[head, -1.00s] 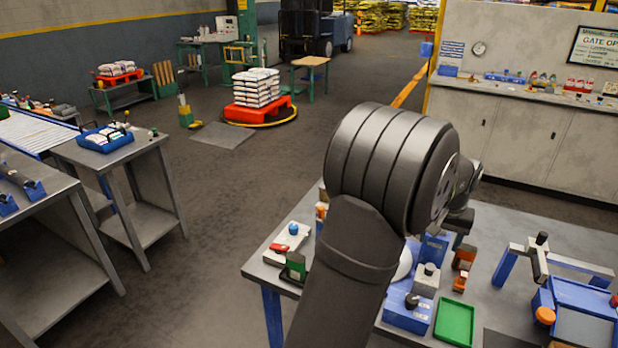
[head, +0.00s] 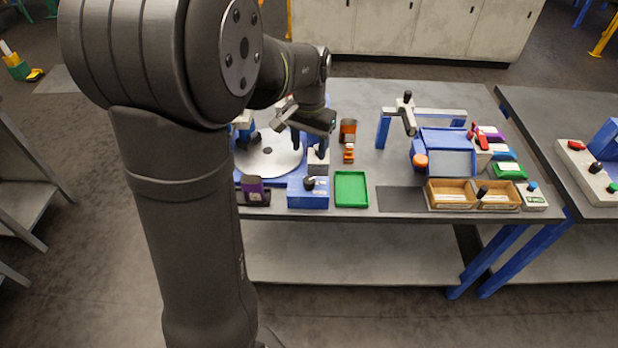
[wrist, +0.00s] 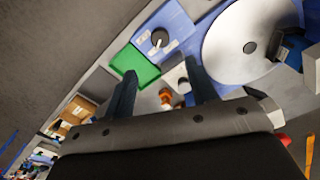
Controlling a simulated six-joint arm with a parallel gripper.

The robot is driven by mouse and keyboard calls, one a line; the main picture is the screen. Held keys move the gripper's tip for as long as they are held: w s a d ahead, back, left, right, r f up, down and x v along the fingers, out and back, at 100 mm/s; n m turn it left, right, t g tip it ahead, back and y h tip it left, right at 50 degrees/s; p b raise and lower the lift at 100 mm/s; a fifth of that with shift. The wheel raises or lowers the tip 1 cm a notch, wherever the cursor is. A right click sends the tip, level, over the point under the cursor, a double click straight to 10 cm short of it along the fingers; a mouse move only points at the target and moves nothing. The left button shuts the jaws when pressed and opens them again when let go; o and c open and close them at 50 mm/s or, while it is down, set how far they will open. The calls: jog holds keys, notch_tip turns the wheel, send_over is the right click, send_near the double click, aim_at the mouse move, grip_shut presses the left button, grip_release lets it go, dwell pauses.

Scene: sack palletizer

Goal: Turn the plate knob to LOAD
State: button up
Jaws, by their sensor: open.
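A blue box (head: 308,197) at the bench's front edge carries a black knob (head: 310,183), which looks like the plate knob. In the wrist view the knob (wrist: 160,38) sits on the blue panel between small white marks, too small to read. A round silver plate (head: 268,158) lies beside it; it also shows in the wrist view (wrist: 250,30). My gripper (head: 309,146) is above the bench, behind the knob and near the plate's right edge. In the wrist view its fingers (wrist: 160,70) are apart with nothing held. The knob is clear of both fingers.
A green tray (head: 351,189) lies right of the blue box. An orange-and-black item (head: 348,138) stands behind it. A purple-and-black item (head: 254,190) stands left of the box.

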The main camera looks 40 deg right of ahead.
aim_at(309, 179)
notch_tip(309, 179, down, 12)
jog(key=shift+f, duration=0.1)
dwell(0.4)
jog(key=c, duration=1)
